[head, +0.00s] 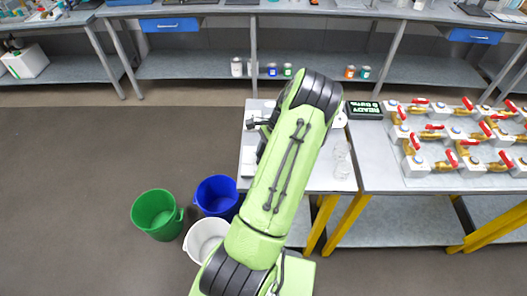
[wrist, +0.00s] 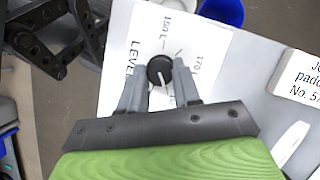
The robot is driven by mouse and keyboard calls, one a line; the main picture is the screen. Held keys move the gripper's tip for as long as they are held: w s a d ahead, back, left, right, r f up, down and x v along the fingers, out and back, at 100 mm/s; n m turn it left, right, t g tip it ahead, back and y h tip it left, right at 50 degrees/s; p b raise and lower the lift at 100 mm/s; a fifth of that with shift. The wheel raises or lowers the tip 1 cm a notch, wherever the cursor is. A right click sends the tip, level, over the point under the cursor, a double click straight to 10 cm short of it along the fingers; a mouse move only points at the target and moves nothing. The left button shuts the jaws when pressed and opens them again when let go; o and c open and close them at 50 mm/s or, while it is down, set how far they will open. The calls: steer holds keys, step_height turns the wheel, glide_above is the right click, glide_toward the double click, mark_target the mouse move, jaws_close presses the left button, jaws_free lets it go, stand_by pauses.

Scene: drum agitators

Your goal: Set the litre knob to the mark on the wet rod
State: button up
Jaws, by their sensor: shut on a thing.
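The litre knob (wrist: 161,69) is a small black disc with a white pointer line, on a white dial plate (wrist: 216,50) marked "LEVEL", "150 L" and "170". The pointer points down in the wrist picture, slightly right; the marking there is mostly hidden by my gripper. My gripper (wrist: 160,77) has its two grey fingers on either side of the knob, shut on it. In the head view my gripper (head: 259,123) is at the left of the grey table, partly hidden by my arm. I cannot make out a wet rod or its mark.
Green (head: 157,214), blue (head: 217,196) and white (head: 205,238) buckets stand on the floor left of my arm.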

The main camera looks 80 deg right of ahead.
steer(key=shift+m, duration=0.6)
steer(key=o, duration=1)
steer(key=shift+o, duration=0.2)
steer(key=p+v, duration=0.1)
steer(key=v, duration=1.4)
steer(key=shift+s+r, duration=0.3)
steer(key=shift+a, duration=0.1)
